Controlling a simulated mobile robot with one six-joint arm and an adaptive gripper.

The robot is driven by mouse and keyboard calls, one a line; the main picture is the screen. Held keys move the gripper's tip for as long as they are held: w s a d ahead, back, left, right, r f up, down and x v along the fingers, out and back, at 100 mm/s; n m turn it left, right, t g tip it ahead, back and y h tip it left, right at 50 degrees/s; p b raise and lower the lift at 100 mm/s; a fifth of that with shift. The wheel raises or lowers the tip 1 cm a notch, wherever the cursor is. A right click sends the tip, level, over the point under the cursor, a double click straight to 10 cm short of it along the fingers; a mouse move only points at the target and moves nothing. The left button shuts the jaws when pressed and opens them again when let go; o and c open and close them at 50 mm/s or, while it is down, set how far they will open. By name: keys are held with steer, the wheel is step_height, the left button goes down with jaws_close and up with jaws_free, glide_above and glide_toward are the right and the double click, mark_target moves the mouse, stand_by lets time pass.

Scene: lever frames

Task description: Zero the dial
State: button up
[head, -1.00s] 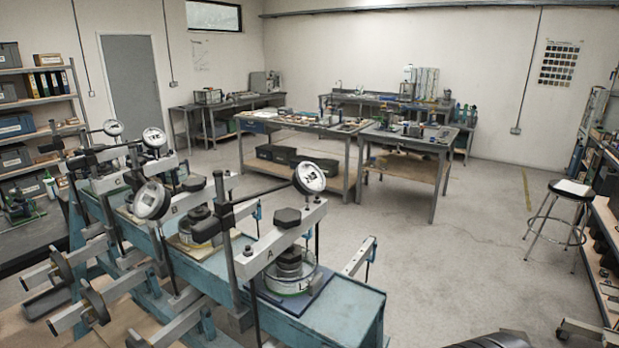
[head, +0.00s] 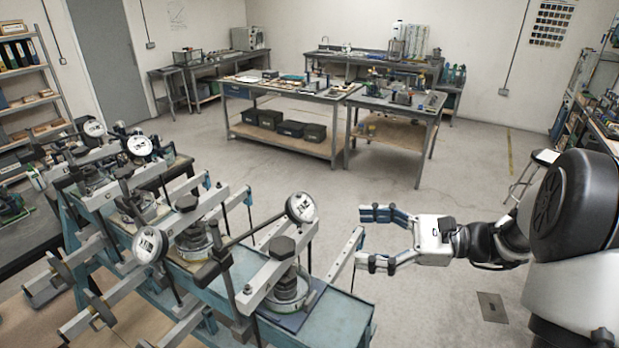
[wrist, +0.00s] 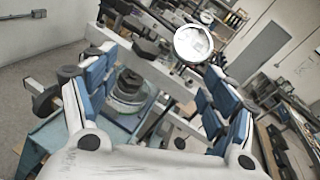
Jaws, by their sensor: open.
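Several round white dials are mounted on the row of lever frames at the left of the head view. The nearest dial (head: 301,207) stands on a post beside the front frame's beam (head: 268,272). A white dial (wrist: 193,43) also shows in the wrist view, tilted and ahead of the fingers. Its markings are too small to read. My gripper (head: 374,239) is open and empty, with blue-padded fingers pointing left, to the right of the nearest dial and apart from it. In the wrist view, my open gripper (wrist: 152,92) frames the lever frame's round cell (wrist: 128,88).
The blue bench (head: 340,318) carries the frames, whose arms and posts crowd the space left of my gripper. A light bar (head: 345,250) stands at the bench's right end, near my fingers. Open floor (head: 420,320) lies right of the bench; work tables (head: 295,92) stand behind.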

mark_target(309, 209)
steer(key=w+d+m+t, duration=0.2)
steer(key=w+d, duration=0.1)
steer(key=d, duration=0.1)
steer(key=shift+y, duration=0.3)
steer(key=x, duration=0.5)
steer(key=p+x, duration=0.1)
steer(key=x, duration=0.5)
steer(key=p+x, duration=0.1)
steer(key=x, duration=0.5)
steer(key=shift+s+a+r, duration=0.2)
steer(key=shift+a+r, duration=0.1)
steer(key=shift+r, duration=0.05)
steer(key=shift+c, duration=0.6)
